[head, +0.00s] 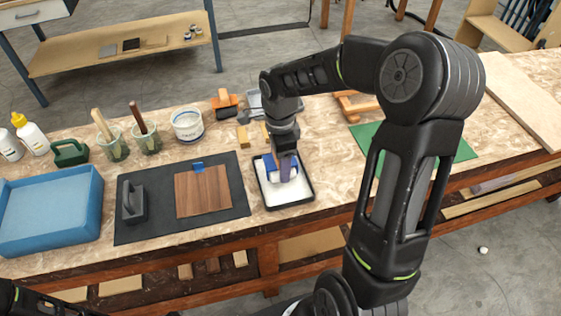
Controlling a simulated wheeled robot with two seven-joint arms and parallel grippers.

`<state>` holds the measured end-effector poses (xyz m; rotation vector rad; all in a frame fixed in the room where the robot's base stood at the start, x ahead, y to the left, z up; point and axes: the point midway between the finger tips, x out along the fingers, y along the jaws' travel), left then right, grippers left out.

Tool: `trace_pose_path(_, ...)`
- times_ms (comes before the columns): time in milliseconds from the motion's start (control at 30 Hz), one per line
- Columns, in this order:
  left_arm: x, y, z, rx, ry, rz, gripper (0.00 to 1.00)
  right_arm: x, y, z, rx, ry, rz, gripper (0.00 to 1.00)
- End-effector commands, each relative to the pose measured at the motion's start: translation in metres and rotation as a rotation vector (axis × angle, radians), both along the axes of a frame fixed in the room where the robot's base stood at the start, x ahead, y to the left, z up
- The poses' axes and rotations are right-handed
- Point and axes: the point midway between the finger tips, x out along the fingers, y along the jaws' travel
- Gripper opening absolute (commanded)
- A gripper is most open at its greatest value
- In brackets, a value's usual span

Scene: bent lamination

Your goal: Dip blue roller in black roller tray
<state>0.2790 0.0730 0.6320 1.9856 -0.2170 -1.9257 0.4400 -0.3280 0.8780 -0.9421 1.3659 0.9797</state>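The black roller tray (301,201) sits on the workbench near the middle, with white liquid inside. The blue roller (270,166) is in the tray, at its far part, touching or just above the white liquid; I cannot tell which. My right gripper (285,168) points down over the tray and appears shut on the blue roller, covering its middle and handle. My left gripper is out of view; only a piece of my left arm shows at the bottom left.
Left of the tray lies a black mat (150,223) with a brown wood sheet (202,191) and a black-handled tool (132,203). A green mat (462,150) lies right, partly behind my arm.

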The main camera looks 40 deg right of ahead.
Motion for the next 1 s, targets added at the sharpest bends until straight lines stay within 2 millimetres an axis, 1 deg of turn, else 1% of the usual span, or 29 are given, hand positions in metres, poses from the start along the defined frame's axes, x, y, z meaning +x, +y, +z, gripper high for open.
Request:
trace_pose_path(33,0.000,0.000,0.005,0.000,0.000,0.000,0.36,0.001,0.000,0.007,-0.001,-0.002,0.000,0.19)
trace_pose_path(100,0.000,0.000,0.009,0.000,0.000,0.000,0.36,0.000,0.000,0.014,0.000,-0.001,0.001,0.19)
trace_pose_path(533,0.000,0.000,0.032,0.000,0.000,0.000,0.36,0.000,0.000,0.051,0.000,-0.001,-0.001,0.19)
trace_pose_path(667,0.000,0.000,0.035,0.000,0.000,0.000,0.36,0.000,0.000,0.056,0.000,-0.001,-0.001,0.19)
trace_pose_path(1000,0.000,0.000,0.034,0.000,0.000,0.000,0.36,0.000,0.000,0.055,0.000,-0.001,-0.001,0.19)
